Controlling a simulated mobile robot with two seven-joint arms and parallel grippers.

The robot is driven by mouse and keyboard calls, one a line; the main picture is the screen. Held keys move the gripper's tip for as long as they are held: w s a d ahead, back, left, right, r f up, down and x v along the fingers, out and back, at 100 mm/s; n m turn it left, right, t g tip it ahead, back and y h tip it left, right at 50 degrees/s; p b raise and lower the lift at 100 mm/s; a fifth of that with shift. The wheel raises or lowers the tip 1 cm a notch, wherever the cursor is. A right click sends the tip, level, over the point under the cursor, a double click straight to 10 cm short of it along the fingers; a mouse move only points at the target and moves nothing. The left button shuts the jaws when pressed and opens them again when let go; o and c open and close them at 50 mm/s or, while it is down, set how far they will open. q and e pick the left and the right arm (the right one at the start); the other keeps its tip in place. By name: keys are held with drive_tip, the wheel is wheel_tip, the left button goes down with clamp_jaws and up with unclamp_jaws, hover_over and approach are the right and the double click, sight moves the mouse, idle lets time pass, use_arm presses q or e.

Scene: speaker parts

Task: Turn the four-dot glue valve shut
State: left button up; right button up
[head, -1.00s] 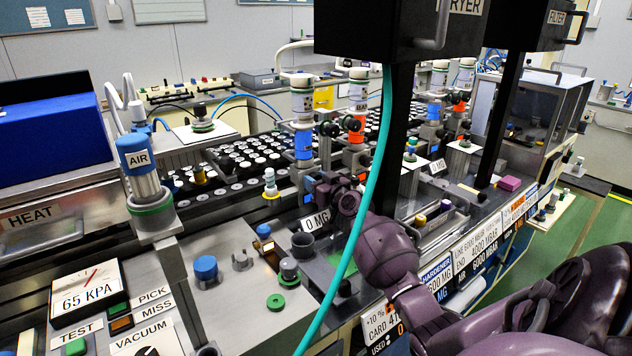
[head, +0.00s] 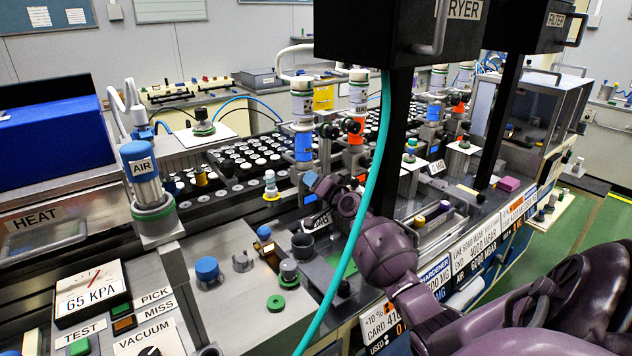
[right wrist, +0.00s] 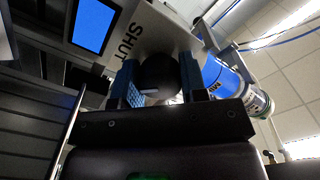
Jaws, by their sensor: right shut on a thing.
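My right gripper (head: 312,180) is at the lower end of the blue-banded glue dispenser (head: 303,146). In the right wrist view its two blue-padded fingers (right wrist: 160,82) are shut on a round black knob (right wrist: 158,70). The knob sits in front of a grey block lettered SHUT (right wrist: 142,25). The blue dispenser barrel (right wrist: 222,82) stands to the right of the knob in that view. The knob is hidden behind the gripper in the head view. I cannot make out any dots on the valve. My left gripper is not in view.
An orange-banded dispenser (head: 357,128) stands close behind. A teal hose (head: 362,215) hangs in front of my right arm. A black post (head: 393,140) rises to its right. A tray of round parts (head: 255,160) lies to the left.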

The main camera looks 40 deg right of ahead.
drive_tip(key=m+p, duration=0.1)
drive_tip(key=m, duration=0.4)
drive_tip(key=shift+r+m, duration=0.1)
drive_tip(key=shift+m, duration=0.2)
drive_tip(key=shift+m+p, duration=0.5)
drive_tip(key=shift+m, duration=1.2)
drive_tip(key=o, duration=0.9)
drive_tip(key=s, duration=0.3)
drive_tip(key=s+a, duration=0.1)
drive_tip(key=s, duration=0.3)
drive_tip(key=s+p, duration=0.1)
drive_tip(key=s, duration=0.2)
drive_tip(key=shift+s+a, duration=0.15)
drive_tip(key=shift+s, duration=0.25)
